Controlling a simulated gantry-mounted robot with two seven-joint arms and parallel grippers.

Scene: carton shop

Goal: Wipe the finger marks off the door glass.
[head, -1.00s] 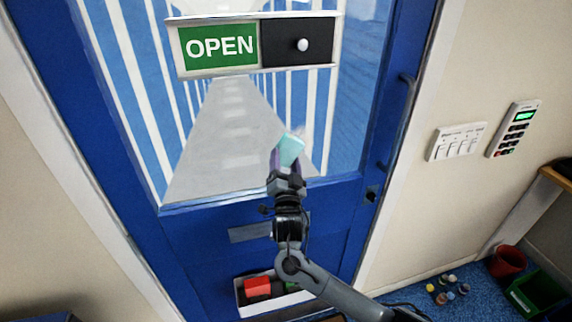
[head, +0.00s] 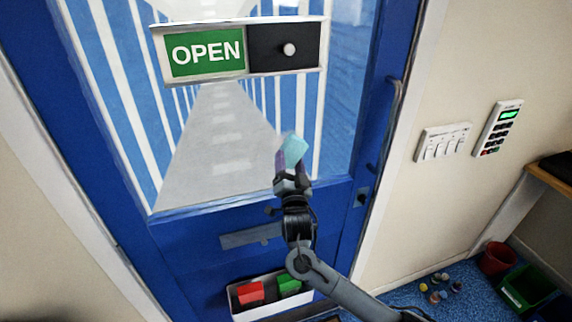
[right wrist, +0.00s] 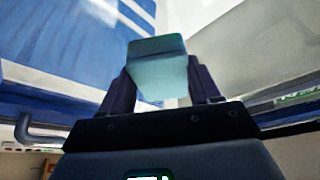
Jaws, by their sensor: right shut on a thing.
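The blue door has a large glass pane (head: 215,165) with a striped corridor behind it. My right gripper (head: 291,163) is shut on a pale teal cloth or pad (head: 295,150), held at the lower right part of the glass. The right wrist view shows the pad (right wrist: 157,65) between the two dark fingers (right wrist: 157,88). I cannot tell whether the pad touches the glass. A faint pale smudge seems to show beside the pad; no finger marks are clear. My left gripper is not in view.
An OPEN sign (head: 205,52) with a sliding black panel crosses the upper glass. A door handle (head: 392,120) stands at the right edge. Switches (head: 442,142) and a keypad (head: 501,128) are right.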

